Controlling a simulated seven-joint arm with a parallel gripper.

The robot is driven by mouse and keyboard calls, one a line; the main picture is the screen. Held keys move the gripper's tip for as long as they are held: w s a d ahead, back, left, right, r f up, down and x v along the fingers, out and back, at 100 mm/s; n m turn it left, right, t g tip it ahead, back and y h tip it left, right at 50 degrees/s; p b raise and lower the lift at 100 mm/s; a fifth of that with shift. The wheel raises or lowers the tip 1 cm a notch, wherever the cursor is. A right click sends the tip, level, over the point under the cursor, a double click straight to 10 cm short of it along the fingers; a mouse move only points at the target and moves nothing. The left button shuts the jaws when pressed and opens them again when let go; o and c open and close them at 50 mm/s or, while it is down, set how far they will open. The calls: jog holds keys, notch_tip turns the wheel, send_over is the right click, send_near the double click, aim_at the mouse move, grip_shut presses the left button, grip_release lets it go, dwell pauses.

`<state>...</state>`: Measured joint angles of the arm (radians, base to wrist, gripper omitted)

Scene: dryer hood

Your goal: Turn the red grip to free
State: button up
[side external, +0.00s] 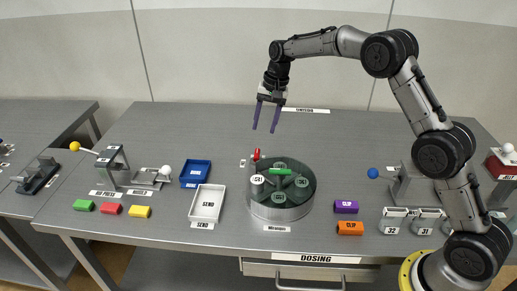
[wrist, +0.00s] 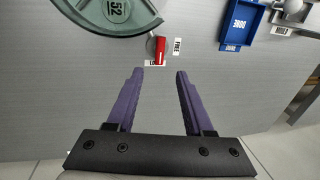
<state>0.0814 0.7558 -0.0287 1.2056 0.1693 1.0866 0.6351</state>
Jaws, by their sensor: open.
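The red grip (side external: 257,154) stands at the back left edge of the round grey carousel with a dark green top (side external: 302,180). In the wrist view the red grip (wrist: 160,50) lies on a small round base, with a "FREE" label (wrist: 178,46) to its right and another small label, partly hidden, below it. My gripper (side external: 267,130) is above the table, behind and above the red grip, with its purple fingers pointing down. In the wrist view my gripper (wrist: 155,72) is open and empty, its fingertips apart from the grip.
A green handle (side external: 281,171) sits on the carousel. A blue tray (side external: 195,173) and a white tray (side external: 207,204) stand left of it. Purple (side external: 346,207) and orange (side external: 350,228) blocks lie to its right. The table behind the carousel is mostly clear.

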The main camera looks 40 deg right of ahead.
aim_at(258, 152)
jog(key=f, duration=0.3)
jog(key=w+a+f, duration=0.1)
jog(key=f, duration=0.5)
jog(key=shift+w+a+f, duration=0.2)
jog(key=shift+f, duration=0.15)
grip_shut()
